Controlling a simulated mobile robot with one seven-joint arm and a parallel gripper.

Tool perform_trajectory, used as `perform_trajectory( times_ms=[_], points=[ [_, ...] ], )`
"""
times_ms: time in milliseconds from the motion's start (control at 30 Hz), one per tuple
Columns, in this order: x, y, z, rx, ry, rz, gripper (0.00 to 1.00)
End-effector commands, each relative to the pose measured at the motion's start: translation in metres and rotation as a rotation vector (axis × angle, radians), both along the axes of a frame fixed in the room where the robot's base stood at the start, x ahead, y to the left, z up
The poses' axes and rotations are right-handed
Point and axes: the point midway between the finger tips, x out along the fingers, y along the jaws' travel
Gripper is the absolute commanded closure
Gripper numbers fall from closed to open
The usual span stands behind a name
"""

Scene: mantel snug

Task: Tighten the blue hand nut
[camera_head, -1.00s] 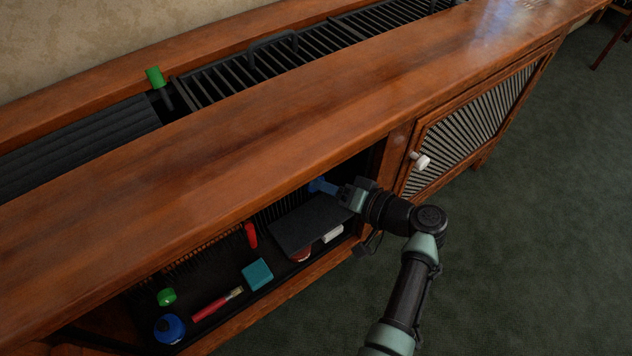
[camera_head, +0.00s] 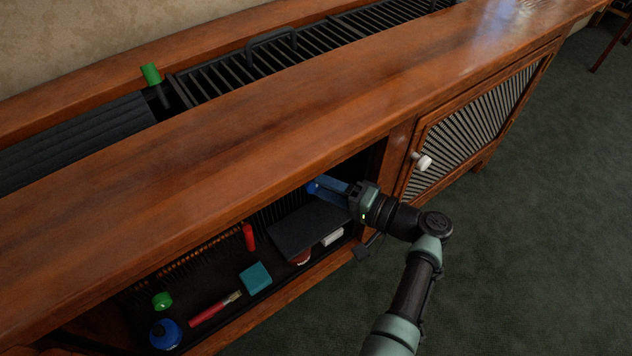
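A bright blue part (camera_head: 313,187), which looks like the hand nut, shows inside the open cabinet bay, just under the front edge of the wooden top. My gripper (camera_head: 322,189) reaches into the bay from the right, its fingers pointing left at the blue part. The fingertips overlap it in this view. Whether they touch it or close on it is too small and shadowed to tell. What the nut sits on is hidden by the wooden top and the dark interior.
A dark panel (camera_head: 306,228) lies below the gripper. On the cabinet floor are a white block (camera_head: 333,236), teal box (camera_head: 255,277), red-handled brush (camera_head: 212,311), green ring (camera_head: 162,301) and blue round object (camera_head: 165,334). A red handle (camera_head: 249,237) stands behind.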

Motion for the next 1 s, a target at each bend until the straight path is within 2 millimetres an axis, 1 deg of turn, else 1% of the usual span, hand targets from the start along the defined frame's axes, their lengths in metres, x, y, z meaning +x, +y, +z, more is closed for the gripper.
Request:
perform_trajectory(
  times_ms=[267,300,367,400,433,767,867,1000],
  points=[
    [-0.001,-0.001,-0.002,0.0,0.005,-0.001,1.0],
    [-0.001,-0.001,-0.002,0.0,0.005,-0.001,0.41],
    [-0.001,-0.001,-0.002,0.0,0.004,-0.001,0.3],
    [-0.001,0.0,-0.002,0.0,0.004,-0.001,0.23],
    [-0.001,-0.001,-0.001,-0.001,0.003,0.0,0.19],
    [-0.001,-0.002,0.0,-0.001,0.0,-0.001,0.19],
    [-0.006,-0.011,0.002,0.0,0.001,-0.003,0.19],
    [-0.019,-0.033,0.006,0.001,0.001,-0.006,0.19]
  ],
)
